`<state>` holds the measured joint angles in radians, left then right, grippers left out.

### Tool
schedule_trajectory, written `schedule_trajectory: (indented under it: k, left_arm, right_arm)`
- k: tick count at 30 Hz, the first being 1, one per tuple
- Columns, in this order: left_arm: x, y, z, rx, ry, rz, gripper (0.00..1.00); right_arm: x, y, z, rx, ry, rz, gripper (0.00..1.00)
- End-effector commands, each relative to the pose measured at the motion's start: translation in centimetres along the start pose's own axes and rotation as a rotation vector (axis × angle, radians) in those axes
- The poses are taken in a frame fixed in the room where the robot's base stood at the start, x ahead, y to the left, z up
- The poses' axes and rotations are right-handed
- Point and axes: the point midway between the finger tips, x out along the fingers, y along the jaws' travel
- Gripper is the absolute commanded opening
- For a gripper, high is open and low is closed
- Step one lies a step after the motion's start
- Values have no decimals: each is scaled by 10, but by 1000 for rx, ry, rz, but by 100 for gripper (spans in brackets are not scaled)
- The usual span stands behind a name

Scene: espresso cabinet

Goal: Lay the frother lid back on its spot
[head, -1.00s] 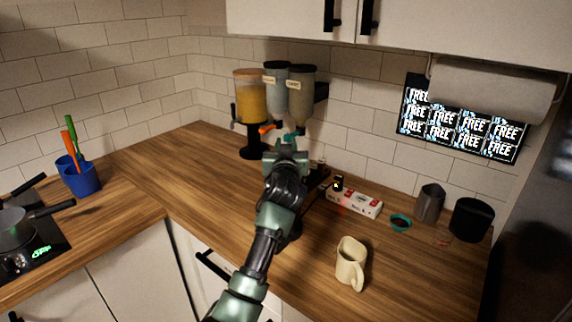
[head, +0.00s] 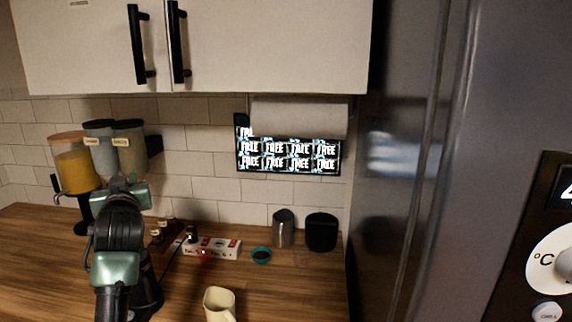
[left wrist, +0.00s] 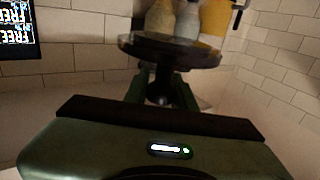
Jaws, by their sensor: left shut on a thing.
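My left gripper (head: 126,186) is raised over the left part of the counter, in front of the dispensers. In the left wrist view its two fingers (left wrist: 161,92) are shut on the stem of a dark round disc, the frother lid (left wrist: 195,54). The lid is held clear of the counter, and in the head view my gripper and arm hide it. A black cylinder (head: 321,233), possibly the frother, stands at the right end of the counter beside a grey metal pitcher (head: 284,229). I cannot make out a marked spot for the lid. My right gripper is not in view.
A white box (head: 212,248), a small teal bowl (head: 261,256) and a cream mug (head: 219,304) stand on the wooden counter (head: 290,290). Dispensers (head: 73,166) stand at the left. A fridge (head: 405,190) borders the right end. Bare counter lies right of the mug.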

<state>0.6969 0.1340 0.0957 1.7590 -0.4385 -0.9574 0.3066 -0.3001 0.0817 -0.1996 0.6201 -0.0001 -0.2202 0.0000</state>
Motion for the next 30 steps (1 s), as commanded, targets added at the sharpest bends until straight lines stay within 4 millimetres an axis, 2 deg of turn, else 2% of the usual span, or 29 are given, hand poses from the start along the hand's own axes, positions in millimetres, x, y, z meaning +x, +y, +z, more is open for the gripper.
schedule_trajectory:
  k: [1,6,8,12,15,21,24,30]
  left_arm:
    - [-13,10,27,4,-9,30,0]
    - [-68,40,97,1,-9,148,0]
    - [-90,48,118,1,-9,190,0]
    - [-147,63,161,0,-8,289,0]
    - [-191,70,184,-2,-8,355,0]
    - [-268,73,207,-3,-4,459,0]
    - [-293,72,211,-2,-3,487,0]
    - [-320,68,214,-3,-3,515,0]
  right_arm:
    - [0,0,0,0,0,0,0]
    - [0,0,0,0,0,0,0]
    - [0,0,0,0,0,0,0]
    - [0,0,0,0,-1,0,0]
    - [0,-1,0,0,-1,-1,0]
    - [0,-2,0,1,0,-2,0]
    - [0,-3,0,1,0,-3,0]
    - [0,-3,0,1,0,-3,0]
